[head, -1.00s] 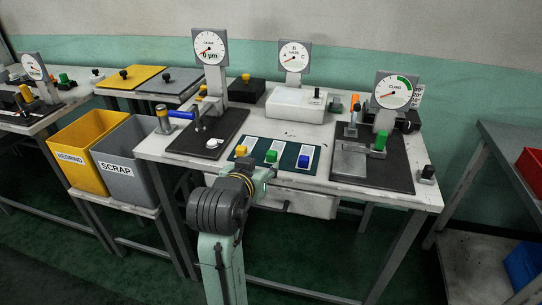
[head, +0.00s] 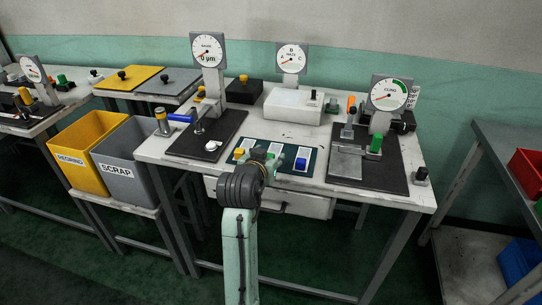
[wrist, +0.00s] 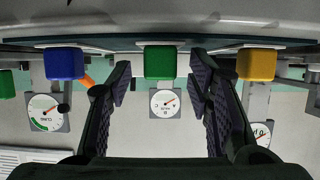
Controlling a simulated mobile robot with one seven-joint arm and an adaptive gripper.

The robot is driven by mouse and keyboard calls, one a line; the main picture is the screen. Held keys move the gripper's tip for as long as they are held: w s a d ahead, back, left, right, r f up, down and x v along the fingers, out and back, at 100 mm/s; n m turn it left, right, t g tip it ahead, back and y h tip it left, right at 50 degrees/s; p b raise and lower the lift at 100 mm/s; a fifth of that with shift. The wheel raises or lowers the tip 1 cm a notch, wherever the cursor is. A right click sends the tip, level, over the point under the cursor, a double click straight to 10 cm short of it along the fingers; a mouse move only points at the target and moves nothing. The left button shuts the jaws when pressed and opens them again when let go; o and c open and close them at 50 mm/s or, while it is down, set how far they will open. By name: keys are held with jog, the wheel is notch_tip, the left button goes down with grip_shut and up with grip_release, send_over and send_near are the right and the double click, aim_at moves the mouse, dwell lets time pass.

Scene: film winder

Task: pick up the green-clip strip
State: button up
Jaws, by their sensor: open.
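The green-clip strip (head: 276,147) is the middle of three pale strips on a dark mat (head: 317,150) at the table's front edge. In the head view my gripper (head: 262,155) is at its near end and partly hides the green clip. In the wrist view, which looks upside down, the green clip (wrist: 160,62) is centred between my two open fingers (wrist: 160,88), a little beyond their tips. The fingers hold nothing and show gaps on both sides of the clip.
The yellow clip (head: 239,154) and the blue clip (head: 301,163) flank the green one closely. Dial-gauge stations stand left (head: 207,50) and right (head: 388,93), with a white box (head: 293,105) behind. Yellow (head: 82,150) and grey (head: 125,165) bins stand left.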

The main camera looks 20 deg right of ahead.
jog(key=shift+c, duration=0.6)
jog(key=c, duration=0.9)
